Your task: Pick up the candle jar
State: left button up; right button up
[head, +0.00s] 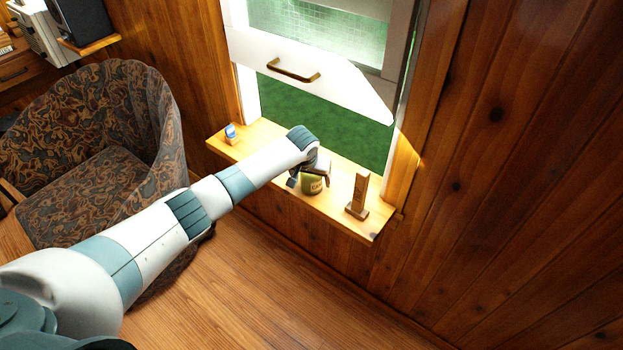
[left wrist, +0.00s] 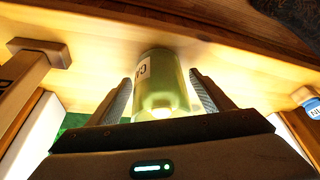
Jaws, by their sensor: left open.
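The candle jar (head: 312,184) is a green jar with a pale label, standing on the wooden window sill (head: 344,213). My left gripper (head: 309,176) is at the jar in the head view and covers part of it. In the left wrist view the jar (left wrist: 159,85) lies between the two open fingers (left wrist: 163,97), with a visible gap on each side. The lower part of the jar in that view is hidden behind the gripper body. My right gripper does not show in either view.
A wooden stand-like object (head: 359,194) is on the sill right of the jar. A small blue-and-white item (head: 230,132) sits at the sill's left end. A white-framed window panel (head: 305,75) hangs above the sill. A patterned armchair (head: 95,150) stands at left.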

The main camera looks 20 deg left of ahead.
pick_arm(q)
jog(key=c, duration=0.9)
jog(key=shift+r, duration=0.1)
notch_tip(320, 180, up, 10)
jog(key=shift+f+b, duration=0.1)
jog(key=shift+b, duration=0.9)
